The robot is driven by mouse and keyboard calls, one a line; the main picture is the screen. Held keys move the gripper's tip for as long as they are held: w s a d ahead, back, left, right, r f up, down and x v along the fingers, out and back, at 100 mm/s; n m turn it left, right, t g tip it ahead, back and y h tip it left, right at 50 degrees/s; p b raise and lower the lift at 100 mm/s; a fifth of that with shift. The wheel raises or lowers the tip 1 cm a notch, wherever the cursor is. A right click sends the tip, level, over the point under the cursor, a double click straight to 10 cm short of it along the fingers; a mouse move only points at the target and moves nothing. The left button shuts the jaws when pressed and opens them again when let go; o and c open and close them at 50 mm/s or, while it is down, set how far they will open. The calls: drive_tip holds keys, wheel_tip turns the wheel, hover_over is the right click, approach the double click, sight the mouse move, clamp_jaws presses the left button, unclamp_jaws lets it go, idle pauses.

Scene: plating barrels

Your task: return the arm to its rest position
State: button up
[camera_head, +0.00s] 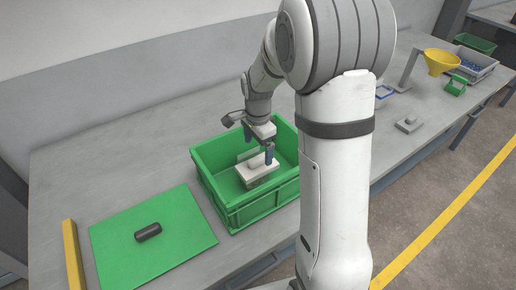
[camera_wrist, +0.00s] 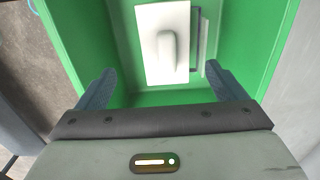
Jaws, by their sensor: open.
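My gripper (camera_head: 258,143) hangs over the green crate (camera_head: 239,215), with its fingers pointing down into it. In the wrist view my gripper (camera_wrist: 160,88) is open, its two blue-grey fingers wide apart with nothing between them at the tips. A white block with a raised handle (camera_wrist: 154,60) lies in the crate beyond the fingers. The block also shows in the head view (camera_head: 254,169), resting on a grey piece inside the crate. I cannot tell in the head view whether a finger touches the block.
A green mat (camera_head: 180,252) with a dark capsule-shaped part (camera_head: 148,232) lies left of the crate. A yellow bar (camera_head: 73,255) stands at its left. At the right are a yellow funnel (camera_head: 441,61), a grey bin (camera_head: 474,67) and a grey block (camera_head: 409,124). The bench behind the crate is clear.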

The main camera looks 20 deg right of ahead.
drive_tip(key=shift+r, duration=0.6)
drive_tip(key=s+r+n+t, duration=0.1)
drive_tip(key=s+r+n, duration=0.5)
drive_tip(key=s, duration=0.4)
drive_tip(key=s+r+n+t, duration=0.2)
drive_tip(key=s+r+n, duration=0.4)
drive_tip(key=s, duration=0.5)
drive_tip(key=shift+s+a+n, duration=0.3)
drive_tip(key=shift+a+n, duration=0.05)
drive_tip(key=shift+n, duration=0.85)
drive_tip(key=shift+c, duration=0.5)
